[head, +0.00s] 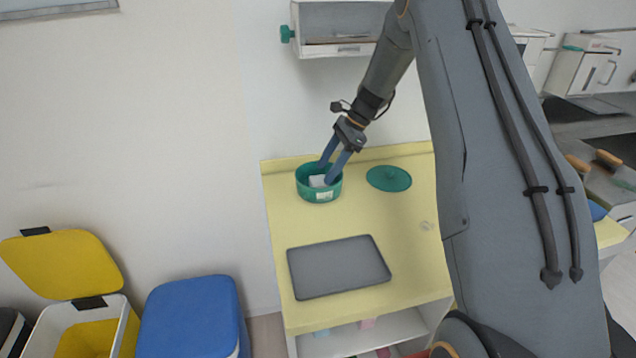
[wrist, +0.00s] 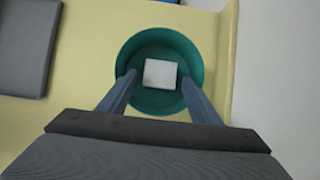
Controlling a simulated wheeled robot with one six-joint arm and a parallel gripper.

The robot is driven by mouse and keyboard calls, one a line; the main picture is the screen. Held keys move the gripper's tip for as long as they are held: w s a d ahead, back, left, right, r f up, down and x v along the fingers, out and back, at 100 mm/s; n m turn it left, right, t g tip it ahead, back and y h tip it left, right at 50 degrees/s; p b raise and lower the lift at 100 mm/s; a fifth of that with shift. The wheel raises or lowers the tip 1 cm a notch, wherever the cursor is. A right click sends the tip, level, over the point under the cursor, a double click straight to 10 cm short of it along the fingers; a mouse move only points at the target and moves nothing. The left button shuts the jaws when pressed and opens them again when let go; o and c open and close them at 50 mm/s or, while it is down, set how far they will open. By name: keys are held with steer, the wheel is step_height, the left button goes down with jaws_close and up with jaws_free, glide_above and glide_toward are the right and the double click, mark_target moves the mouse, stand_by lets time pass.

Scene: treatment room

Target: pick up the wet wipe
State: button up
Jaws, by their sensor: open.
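The wet wipe (wrist: 160,74) is a small white square lying inside a round green tub (wrist: 133,56). In the head view the white wipe (head: 318,181) shows partly, inside the tub (head: 320,196), which stands at the back left of the yellow counter. My gripper (head: 329,172) points down at the tub, its fingers apart at the opening. In the wrist view my gripper (wrist: 157,85) is open, with one finger on each side of the wipe and a gap to it on both sides. I cannot tell how deep the fingertips reach.
A green lid (head: 389,179) lies on the yellow counter (head: 285,225) right of the tub. A dark grey tray (head: 339,267) lies nearer the front. A wall box (head: 335,25) hangs above. A yellow-lidded bin (head: 62,264) and a blue one (head: 190,318) stand at left.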

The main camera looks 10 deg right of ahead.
mark_target(319, 180)
steer(key=shift+p+x, duration=0.7)
steer(key=shift+x, duration=1.05)
steer(key=c, duration=0.9)
step_height(319, 180, up, 7)
steer(key=b, duration=0.3)
steer(key=shift+w+f, duration=0.1)
steer(key=d+b, duration=0.6)
steer(key=d, duration=1.2)
